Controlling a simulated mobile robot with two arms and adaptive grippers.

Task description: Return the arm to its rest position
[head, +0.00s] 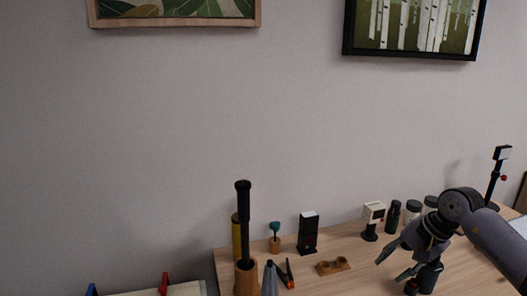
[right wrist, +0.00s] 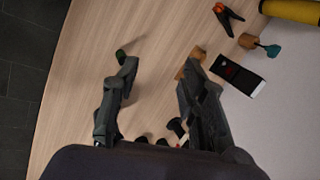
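My right arm comes in from the right in the head view. Its gripper (head: 393,268) hangs over the right part of the wooden table (head: 355,252), fingers pointing left and down. In the right wrist view the two fingers of this gripper (right wrist: 160,70) stand well apart, with only bare tabletop between them. It holds nothing. A small wooden holder (head: 333,267) lies left of the gripper in the head view; in the wrist view it is partly behind one finger.
A black rod (head: 244,215) stands in a wooden cup beside a yellow cylinder (head: 236,240). An orange-tipped clamp (head: 287,276), a black-and-white device (head: 308,235) and a small white-headed stand (head: 373,218) are on the table. Dark bottles (head: 393,216) stand behind the gripper.

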